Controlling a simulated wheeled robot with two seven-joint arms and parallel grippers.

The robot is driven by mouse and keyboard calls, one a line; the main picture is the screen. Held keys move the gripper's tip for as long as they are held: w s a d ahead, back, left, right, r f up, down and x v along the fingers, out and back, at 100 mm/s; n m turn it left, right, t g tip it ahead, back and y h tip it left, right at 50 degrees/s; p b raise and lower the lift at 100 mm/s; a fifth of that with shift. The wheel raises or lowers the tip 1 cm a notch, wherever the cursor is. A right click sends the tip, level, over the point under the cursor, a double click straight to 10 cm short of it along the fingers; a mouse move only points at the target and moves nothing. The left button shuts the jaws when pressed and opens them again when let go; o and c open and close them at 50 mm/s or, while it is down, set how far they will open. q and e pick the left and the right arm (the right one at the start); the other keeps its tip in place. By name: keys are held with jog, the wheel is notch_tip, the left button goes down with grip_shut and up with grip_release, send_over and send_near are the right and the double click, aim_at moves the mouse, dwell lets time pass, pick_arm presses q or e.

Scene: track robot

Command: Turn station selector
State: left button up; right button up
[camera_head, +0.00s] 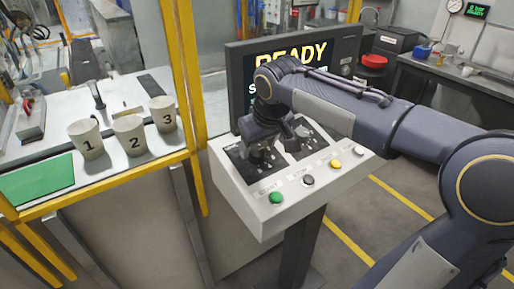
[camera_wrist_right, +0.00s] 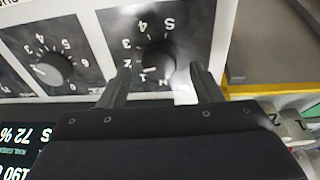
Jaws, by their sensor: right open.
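Contact cannot be told. That knob's white mark points left in this view, near the low numbers. The other knob (camera_wrist_right: 54,70) sits on the neighbouring plate, outside the fingers. My left gripper is not in view.
Green (camera_head: 276,198), black (camera_head: 308,180), yellow (camera_head: 335,164) and white (camera_head: 359,152) buttons line the console's front. A screen (camera_head: 240,85) reading READY stands behind, partly covered by my right arm.

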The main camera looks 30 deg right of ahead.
jog(key=shift+x, duration=1)
jog(key=shift+s, duration=0.1)
jog(key=shift+c, duration=0.5)
jog(key=c, duration=0.9)
